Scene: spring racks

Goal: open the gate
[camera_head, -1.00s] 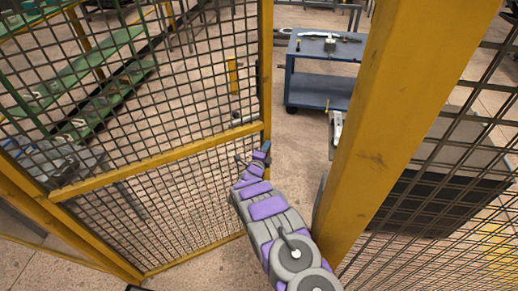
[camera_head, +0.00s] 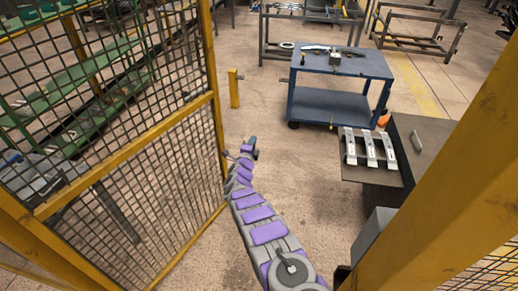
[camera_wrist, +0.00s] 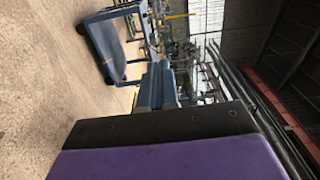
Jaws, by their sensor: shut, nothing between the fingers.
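The gate (camera_head: 216,95) is a yellow-framed panel of dark wire mesh on the left in the head view. It stands ajar, with a wide gap between its free edge and the yellow post (camera_head: 440,195) on the right. My arm reaches through this gap. My gripper (camera_head: 253,143) is just beyond the gate's free edge, on its right side, shut and empty. A small dark part shows between my wrist and the gate edge; I cannot tell whether they touch. In the wrist view my gripper's shut fingers (camera_wrist: 157,85) point into the room, and the gate is not seen.
Beyond the gap stands a blue cart (camera_head: 335,88), also in the wrist view (camera_wrist: 112,45). A dark bench (camera_head: 408,150) with metal parts stands at the right behind the post. A short yellow bollard (camera_head: 234,88) is near the gate. Floor between is clear.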

